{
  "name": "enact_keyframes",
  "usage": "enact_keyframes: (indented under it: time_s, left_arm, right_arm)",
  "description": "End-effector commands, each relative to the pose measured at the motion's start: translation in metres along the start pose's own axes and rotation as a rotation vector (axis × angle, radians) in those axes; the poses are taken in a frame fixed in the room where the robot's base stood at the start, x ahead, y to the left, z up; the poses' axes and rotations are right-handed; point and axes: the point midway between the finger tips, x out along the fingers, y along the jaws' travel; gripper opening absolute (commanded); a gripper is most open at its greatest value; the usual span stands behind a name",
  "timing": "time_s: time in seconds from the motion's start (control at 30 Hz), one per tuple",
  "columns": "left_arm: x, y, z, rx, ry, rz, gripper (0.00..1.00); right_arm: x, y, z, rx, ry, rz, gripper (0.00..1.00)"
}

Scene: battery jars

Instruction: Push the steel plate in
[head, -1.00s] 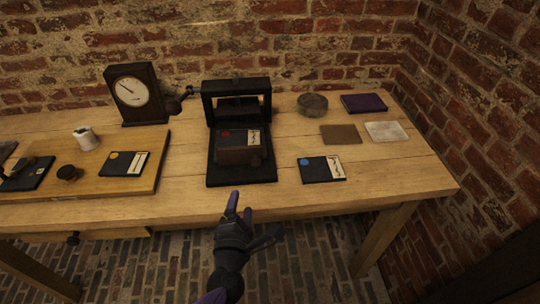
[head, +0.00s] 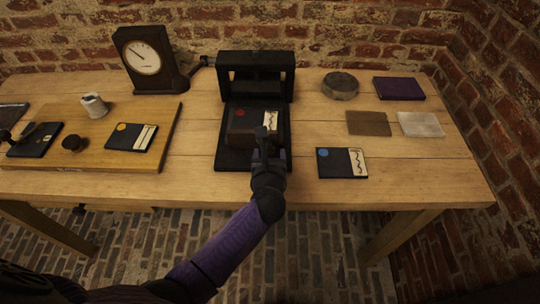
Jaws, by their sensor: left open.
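My left gripper (head: 265,142) is open at the front right of a dark brown block (head: 240,122). Its fingers overlap the block's front in the picture; I cannot tell whether they touch it. The block has a top label with a red dot and a pale strip, and it sits on the base of a black frame stand (head: 233,162). No plate is clearly visible in the block; the gripper hides part of its front. A pale grey plate (head: 421,124), possibly the steel one, lies flat at the right beside a brown plate (head: 368,123). My right gripper is out of view.
A blue-dot card (head: 341,163) lies right of the stand. A round grey dish (head: 340,86) and a purple book (head: 399,88) are behind. A wooden board (head: 90,155) with cards and a cup, and a dial clock (head: 146,62), are left.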

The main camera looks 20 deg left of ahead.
Motion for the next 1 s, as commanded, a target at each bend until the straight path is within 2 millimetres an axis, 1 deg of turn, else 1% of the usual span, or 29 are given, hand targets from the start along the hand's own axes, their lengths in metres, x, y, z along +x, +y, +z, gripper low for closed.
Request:
enact_keyframes:
  time_s: [0.1,0.3,0.33,0.37,0.4,0.47,0.5,0.57,0.6,0.67,1.0]
  left_arm:
    - [0.0061,0.0001,0.0000,0.000,0.000,0.000,0.72]
    - [0.0062,0.0001,0.0011,0.001,-0.001,0.000,0.72]
    - [0.0062,0.0001,0.0011,0.001,-0.001,0.000,0.70]
    - [0.0061,0.0002,0.0011,0.001,-0.001,0.000,0.64]
    - [0.0061,0.0002,0.0011,0.001,-0.001,0.000,0.55]
    - [0.0061,0.0001,0.0011,0.001,-0.001,0.000,0.42]
    - [0.0060,0.0001,0.0011,0.001,-0.001,0.000,0.34]
    - [0.0060,0.0002,0.0011,0.001,-0.001,0.000,0.21]
    - [0.0060,0.0001,0.0010,0.001,-0.001,0.000,0.13]
    - [0.0060,0.0001,0.0010,0.002,-0.001,0.000,0.00]
    - [0.0059,0.0001,0.0009,0.002,-0.001,-0.001,0.00]
  right_arm:
    - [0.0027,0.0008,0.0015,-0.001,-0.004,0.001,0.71]
    - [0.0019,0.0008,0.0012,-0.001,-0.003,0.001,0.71]
    - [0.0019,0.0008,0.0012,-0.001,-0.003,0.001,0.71]
    - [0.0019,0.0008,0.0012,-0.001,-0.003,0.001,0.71]
    - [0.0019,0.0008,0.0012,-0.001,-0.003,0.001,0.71]
    - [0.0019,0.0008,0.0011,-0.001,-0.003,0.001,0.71]
    - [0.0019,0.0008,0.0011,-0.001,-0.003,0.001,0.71]
    - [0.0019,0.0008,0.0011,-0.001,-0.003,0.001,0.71]
    - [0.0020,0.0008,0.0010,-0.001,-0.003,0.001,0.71]
    - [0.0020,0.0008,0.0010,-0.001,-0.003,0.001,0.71]
    - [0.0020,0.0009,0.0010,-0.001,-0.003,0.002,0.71]
